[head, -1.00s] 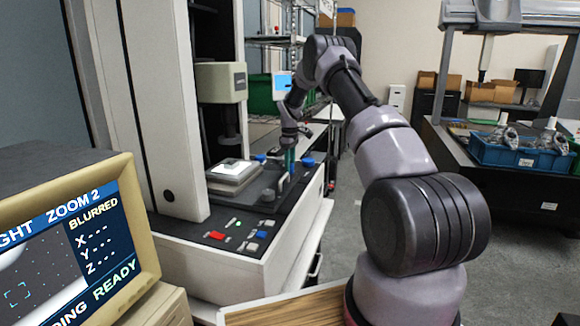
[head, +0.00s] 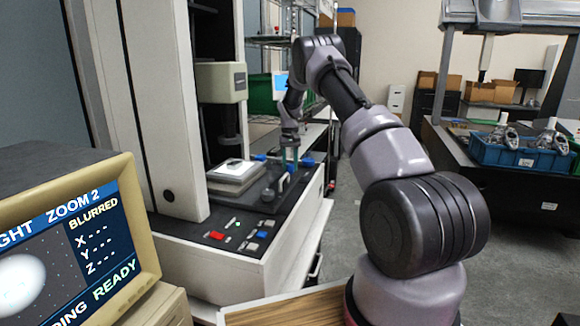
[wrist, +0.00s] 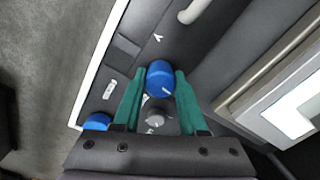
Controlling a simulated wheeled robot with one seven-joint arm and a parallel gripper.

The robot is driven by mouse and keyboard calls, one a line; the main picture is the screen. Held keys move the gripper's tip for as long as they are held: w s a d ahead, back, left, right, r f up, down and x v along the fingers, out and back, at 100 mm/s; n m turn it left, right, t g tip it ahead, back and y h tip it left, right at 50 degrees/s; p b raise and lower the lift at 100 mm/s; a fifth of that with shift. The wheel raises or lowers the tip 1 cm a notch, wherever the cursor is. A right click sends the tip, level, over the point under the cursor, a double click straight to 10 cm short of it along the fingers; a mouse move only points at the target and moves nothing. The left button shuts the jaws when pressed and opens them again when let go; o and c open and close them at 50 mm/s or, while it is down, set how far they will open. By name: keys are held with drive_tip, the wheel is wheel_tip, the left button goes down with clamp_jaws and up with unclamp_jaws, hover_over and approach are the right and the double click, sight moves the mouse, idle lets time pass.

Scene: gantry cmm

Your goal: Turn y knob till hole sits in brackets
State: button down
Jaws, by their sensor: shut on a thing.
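My gripper (wrist: 160,74) has its teal fingers shut on the sides of a blue knob (wrist: 160,86) in the wrist view. A white Y-like mark is printed on the dark panel just beyond that knob. In the head view my gripper (head: 290,156) is at the machine's stage, its grip too small to make out. I cannot make out the brackets. Its text reads ZOOM 2, BLURRED, READY, with dashes for X, Y and Z.
A second blue knob (wrist: 97,121) is at left in the wrist view. The pale stage (head: 236,172) carries a small part beneath the measuring head (head: 228,135). A button panel (head: 236,234) is in front. A blue crate (head: 515,150) stands at right, beyond open floor.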

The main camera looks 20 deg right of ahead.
sight(290, 164)
drive_tip(key=shift+m, duration=1.1)
drive_tip(key=shift+c, duration=2.2)
unclamp_jaws()
wheel_tip(290, 164, up, 11)
